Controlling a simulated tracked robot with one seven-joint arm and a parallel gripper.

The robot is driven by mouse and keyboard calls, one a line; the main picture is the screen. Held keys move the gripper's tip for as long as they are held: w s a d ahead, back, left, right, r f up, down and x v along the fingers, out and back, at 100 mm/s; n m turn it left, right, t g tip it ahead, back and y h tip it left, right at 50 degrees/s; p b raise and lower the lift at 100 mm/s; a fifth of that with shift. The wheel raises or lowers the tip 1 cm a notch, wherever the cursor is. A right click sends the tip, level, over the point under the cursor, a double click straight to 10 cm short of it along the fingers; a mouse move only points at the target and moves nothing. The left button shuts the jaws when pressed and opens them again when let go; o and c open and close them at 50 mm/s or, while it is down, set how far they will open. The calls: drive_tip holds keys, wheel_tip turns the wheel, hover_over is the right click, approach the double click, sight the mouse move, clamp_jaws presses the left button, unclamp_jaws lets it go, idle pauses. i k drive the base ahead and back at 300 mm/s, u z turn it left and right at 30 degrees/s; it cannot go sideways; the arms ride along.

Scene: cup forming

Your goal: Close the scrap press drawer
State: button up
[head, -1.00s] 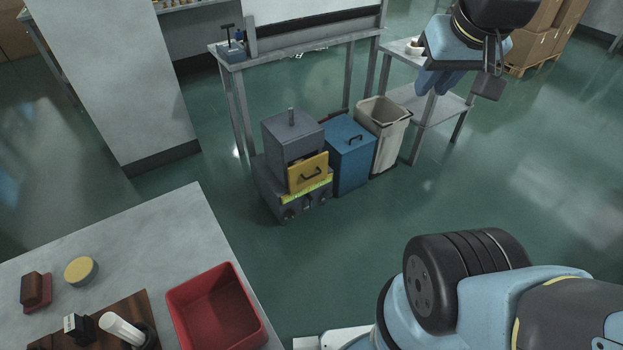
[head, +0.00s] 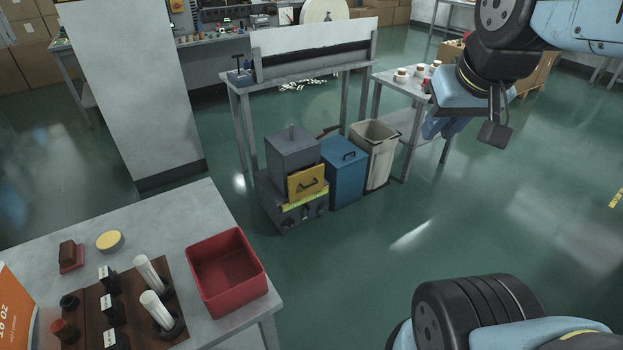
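The scrap press (head: 293,149) is a grey box on a low dark grey base on the floor. The drawer front stands out from the box, so the drawer looks partly open; how far is hard to tell. My gripper (head: 440,124) hangs at the upper right, well away from the drawer and touching nothing I can see. Its fingertips are small and partly hidden, so its opening does not show.
A blue bin (head: 345,176) and a cream bin (head: 378,160) stand right of the press. A grey workbench (head: 300,72) is behind them. A counter (head: 180,214) with a red tray (head: 227,270) is at lower left. The floor in front of the press is clear.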

sight(302, 184)
drive_tip(key=z, duration=0.45)
drive_tip(key=i, duration=0.85)
drive_tip(key=z, duration=0.35)
drive_tip(key=i, duration=1.1)
drive_tip(key=u, duration=0.6)
drive_tip(key=k, duration=0.85)
drive_tip(key=u, duration=0.15)
drive_tip(key=i, duration=0.9)
drive_tip(key=z, duration=0.05)
